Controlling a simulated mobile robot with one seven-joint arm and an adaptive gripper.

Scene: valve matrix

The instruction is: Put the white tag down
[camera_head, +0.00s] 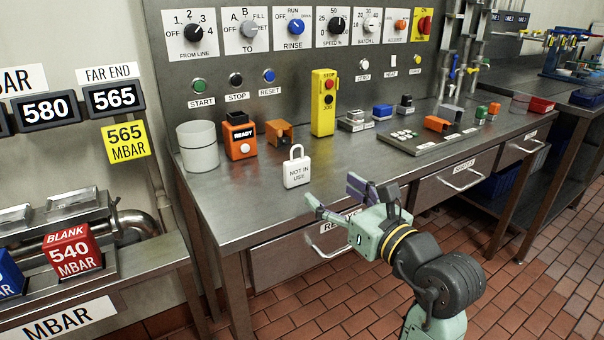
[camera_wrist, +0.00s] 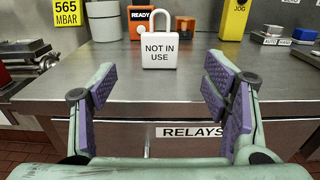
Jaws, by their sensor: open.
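The white tag (camera_head: 297,171), shaped like a padlock and marked "NOT IN USE", stands upright on the steel bench top (camera_head: 255,205) near its front edge. In the wrist view the tag (camera_wrist: 159,50) is ahead of my gripper, centred between the fingers and apart from them. My gripper (camera_head: 335,199) is open and empty, in front of the bench edge above the drawer marked "RELAYS". The wrist view shows its purple-padded fingers (camera_wrist: 160,90) spread wide, with nothing between them.
Behind the tag stand a white cylinder (camera_head: 198,146), an orange "READY" box (camera_head: 240,136), an orange bracket (camera_head: 279,133) and a yellow stop/jog box (camera_head: 323,103). A grey tray (camera_head: 427,143) lies to the right. The bench around the tag is clear. Drawer handles (camera_head: 327,246) stick out below.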

